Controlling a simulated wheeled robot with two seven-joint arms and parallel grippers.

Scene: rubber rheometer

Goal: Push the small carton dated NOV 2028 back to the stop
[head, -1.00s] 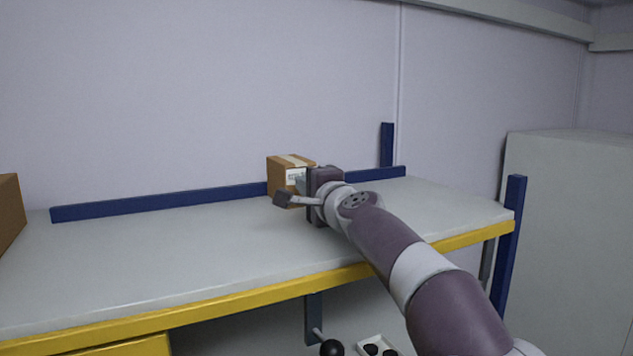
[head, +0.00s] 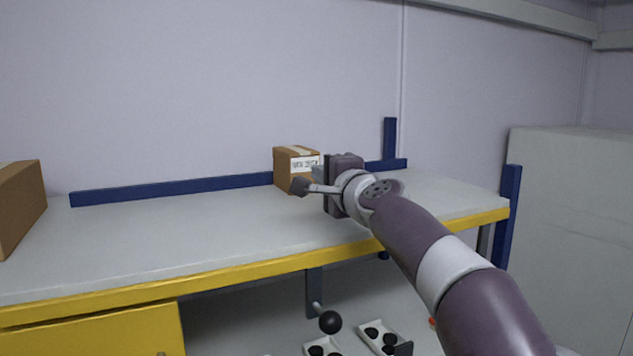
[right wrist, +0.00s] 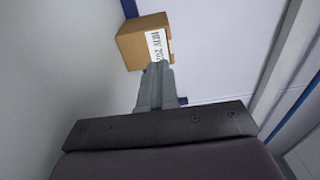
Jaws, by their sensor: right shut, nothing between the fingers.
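The small brown carton (head: 284,174) stands upright on the bench in front of the blue rail (head: 170,190). Its white label faces my right gripper; the print is blurred but resembles a month and year. The carton also shows at the top of the right wrist view (right wrist: 134,45). My right gripper (head: 316,173) is shut and empty, its fingertips at the carton's labelled side; I cannot tell whether they touch. In the right wrist view the closed fingers (right wrist: 160,70) end by the carton's lower edge. My left gripper is not in view.
A larger brown carton (head: 22,205) stands at the bench's left end. The grey bench top (head: 190,240) between is clear. A blue post (head: 389,140) rises behind my right gripper. White trays with black pieces (head: 384,338) lie below the bench.

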